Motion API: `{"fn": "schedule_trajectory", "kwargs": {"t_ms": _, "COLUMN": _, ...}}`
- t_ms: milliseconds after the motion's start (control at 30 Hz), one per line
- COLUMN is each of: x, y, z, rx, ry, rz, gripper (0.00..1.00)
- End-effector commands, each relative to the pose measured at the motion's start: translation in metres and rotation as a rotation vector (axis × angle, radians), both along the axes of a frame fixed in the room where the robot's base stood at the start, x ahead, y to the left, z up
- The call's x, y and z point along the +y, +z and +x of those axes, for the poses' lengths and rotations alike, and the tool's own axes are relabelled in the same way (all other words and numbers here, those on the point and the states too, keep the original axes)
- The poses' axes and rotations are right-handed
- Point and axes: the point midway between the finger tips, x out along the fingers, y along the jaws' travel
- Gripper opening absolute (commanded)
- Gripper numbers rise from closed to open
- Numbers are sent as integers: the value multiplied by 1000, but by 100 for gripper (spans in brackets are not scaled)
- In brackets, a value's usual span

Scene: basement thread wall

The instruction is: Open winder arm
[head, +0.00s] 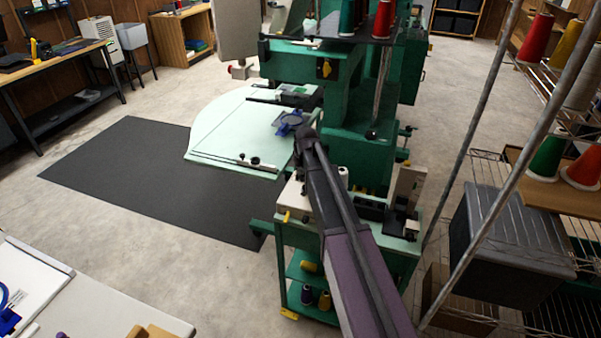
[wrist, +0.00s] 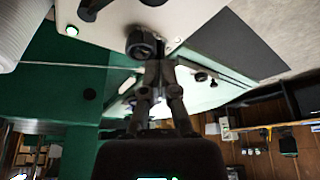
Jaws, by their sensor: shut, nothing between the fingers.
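In the head view my gripper (head: 303,134) is small and dark.
The green embroidery machine (head: 355,150) stands behind, with a pale table (head: 240,130) and a blue clamp-like part (head: 289,122). A white cone (wrist: 20,32) stands beside the box. A wire rack with thread cones (head: 546,155) is at right. A dark mat (head: 130,175) lies on open floor.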

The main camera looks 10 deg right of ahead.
Motion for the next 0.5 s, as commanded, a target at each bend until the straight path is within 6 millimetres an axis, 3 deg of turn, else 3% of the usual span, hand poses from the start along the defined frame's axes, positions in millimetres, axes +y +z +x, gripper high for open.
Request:
{"fn": "schedule_trajectory", "kwargs": {"t_ms": 200, "x": -3, "y": -6, "z": -29, "rx": 0, "ry": 0, "rz": 0, "gripper": 0}}
{"fn": "schedule_trajectory", "kwargs": {"t_ms": 500, "x": -4, "y": -8, "z": -39, "rx": 0, "ry": 0, "rz": 0, "gripper": 0}}
